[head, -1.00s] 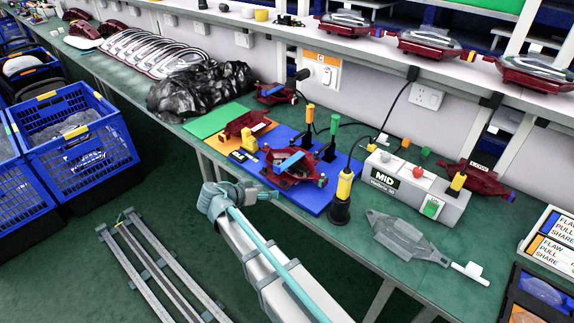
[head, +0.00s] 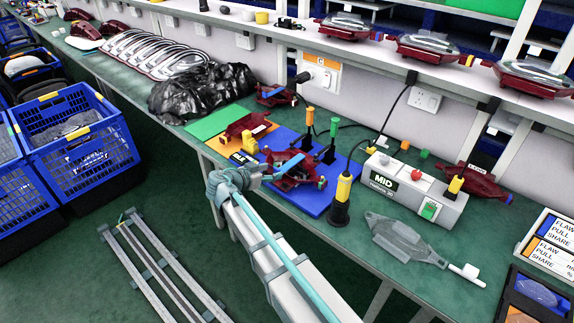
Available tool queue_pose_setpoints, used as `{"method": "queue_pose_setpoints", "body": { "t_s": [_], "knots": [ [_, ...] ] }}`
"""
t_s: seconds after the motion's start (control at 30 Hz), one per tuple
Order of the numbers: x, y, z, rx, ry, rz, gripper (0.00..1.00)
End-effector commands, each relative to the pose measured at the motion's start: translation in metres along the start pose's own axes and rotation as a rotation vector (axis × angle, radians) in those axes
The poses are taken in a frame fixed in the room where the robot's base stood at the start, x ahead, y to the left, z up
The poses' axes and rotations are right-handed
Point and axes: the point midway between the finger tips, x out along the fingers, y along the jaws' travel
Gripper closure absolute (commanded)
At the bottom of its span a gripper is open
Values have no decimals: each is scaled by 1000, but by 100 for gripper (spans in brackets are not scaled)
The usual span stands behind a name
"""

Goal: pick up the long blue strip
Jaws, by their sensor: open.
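The long blue strip (head: 292,164) lies slantwise across a dark red lamp housing (head: 300,179) on the blue mat (head: 316,205). My gripper (head: 270,175) is open and points right, at the left side of that housing, just left of the strip's lower end. The strip is not between the fingers as far as I can see. Whether the fingers touch the housing is too small to tell. A second, smaller blue piece (head: 272,93) lies on another red housing farther back.
Green-handled and orange-handled tools (head: 309,123) stand just behind the housing. A black and yellow tool (head: 341,200) stands to the right, before the grey MID box (head: 410,190). Black wrapped material (head: 203,92) lies back left. Blue crates (head: 78,140) stand left on the floor.

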Motion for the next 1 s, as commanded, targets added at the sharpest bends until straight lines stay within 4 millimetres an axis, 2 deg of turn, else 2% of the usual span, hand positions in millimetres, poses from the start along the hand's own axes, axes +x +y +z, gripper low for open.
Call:
{"method": "queue_pose_setpoints", "body": {
  "t_s": [0.2, 0.47, 0.5, 0.7, 0.8, 1.0],
  "knots": [
    [30, 0, -1, 1, -1, 1, 40],
    [35, 1, 1, 0, -1, 0, 40],
    [35, 1, 1, 0, -1, 0, 41],
    [35, 1, 1, 0, -1, 0, 75],
    [35, 1, 1, 0, -1, 0, 88],
    [35, 1, 1, 0, -1, 0, 88]
  ]
}}
